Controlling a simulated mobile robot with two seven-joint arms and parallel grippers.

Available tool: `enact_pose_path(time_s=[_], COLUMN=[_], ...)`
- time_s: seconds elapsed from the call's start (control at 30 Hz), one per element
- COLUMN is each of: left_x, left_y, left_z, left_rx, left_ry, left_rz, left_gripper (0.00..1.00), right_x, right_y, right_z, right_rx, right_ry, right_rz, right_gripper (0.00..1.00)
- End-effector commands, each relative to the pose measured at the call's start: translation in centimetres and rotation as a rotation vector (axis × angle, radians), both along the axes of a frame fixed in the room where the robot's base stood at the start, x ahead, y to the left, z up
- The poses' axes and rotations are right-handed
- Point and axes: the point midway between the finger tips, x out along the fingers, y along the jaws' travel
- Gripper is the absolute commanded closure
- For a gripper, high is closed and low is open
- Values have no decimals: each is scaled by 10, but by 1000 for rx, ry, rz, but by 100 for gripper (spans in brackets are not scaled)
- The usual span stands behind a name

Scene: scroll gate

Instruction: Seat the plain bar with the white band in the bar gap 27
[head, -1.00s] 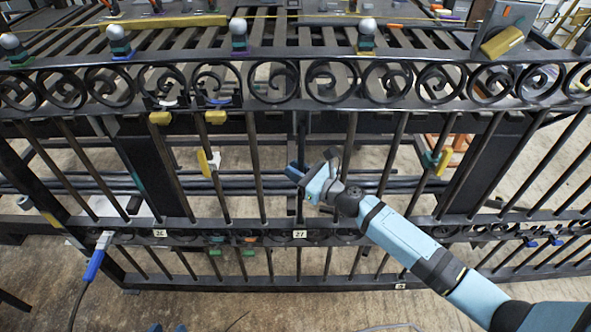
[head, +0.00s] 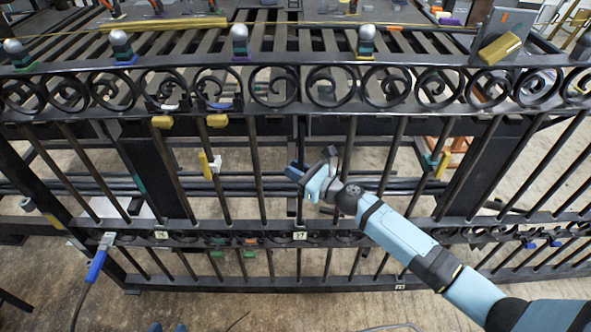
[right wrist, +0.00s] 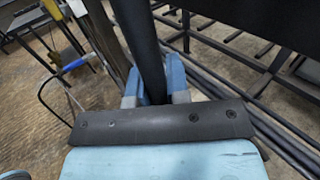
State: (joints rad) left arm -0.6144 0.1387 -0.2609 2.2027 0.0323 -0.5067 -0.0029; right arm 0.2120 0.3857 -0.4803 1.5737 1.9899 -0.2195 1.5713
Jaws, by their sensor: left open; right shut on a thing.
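My right gripper (head: 296,175) is shut on a dark upright bar (right wrist: 148,45), which stands between its blue fingers in the right wrist view. In the head view, this gripper is at mid-height of the gate, above the label 27 (head: 299,236) on the lower rail. The held bar (head: 301,135) looks near upright there, between the upper scroll rail and the lower rail. I cannot make out a white band on it, nor whether its ends are seated. Two blue tips at the bottom edge look like my open, empty left gripper (head: 168,328).
The dark gate has scrolls (head: 272,87) along its top rail and several upright bars beside the gap. Yellow clamps (head: 217,121) sit on it at the left. A blue-handled tool (head: 96,266) hangs at the lower left. Floor shows in front.

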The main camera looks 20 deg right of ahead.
Motion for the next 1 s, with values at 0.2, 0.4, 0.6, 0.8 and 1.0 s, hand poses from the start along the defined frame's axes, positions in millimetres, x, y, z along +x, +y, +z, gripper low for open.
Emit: enact_pose_path(time_s=[0.2,0.4,0.6,0.8,1.0], left_x=[0,0,0,0,0], left_y=[0,0,0,0,1], left_z=[4,4,4,4,1], left_rx=[0,0,0,0,8], left_ry=[0,0,0,0,1], left_rz=[0,0,0,0,0], left_gripper=[57,57,57,57,57], right_x=[5,6,5,4,4], right_y=[-3,-3,-3,-2,-2], right_z=[4,3,3,0,0], right_rx=[-2,-2,-1,-1,0], right_ry=[1,2,4,9,9], right_rz=[-4,-5,-4,-2,-2], right_gripper=[100,100,54,54,54])
